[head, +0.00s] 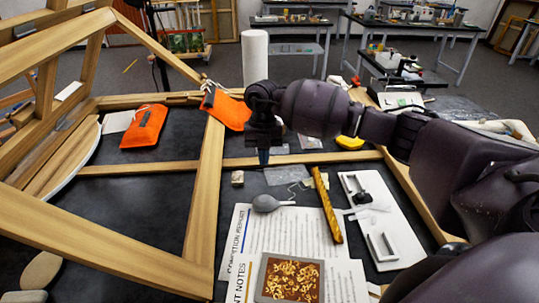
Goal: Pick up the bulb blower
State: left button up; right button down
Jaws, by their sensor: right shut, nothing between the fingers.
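The bulb blower (267,203) is a small grey bulb with a thin nozzle pointing right. It lies on the top edge of a printed paper sheet on the dark table. My right gripper (264,158) is shut and empty, pointing down above the table, behind the blower and apart from it. My right arm comes in from the right side of the picture. My left gripper is not in view.
A gilt strip (327,205) lies right of the blower, beside a white tray (385,222). A box of gilt fragments (289,279) sits in front. A wooden frame (207,190) stands at left, near orange pouches (144,126). A white roll (255,58) stands behind.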

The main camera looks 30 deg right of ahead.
aim_at(278, 204)
jog(key=k, duration=1.5)
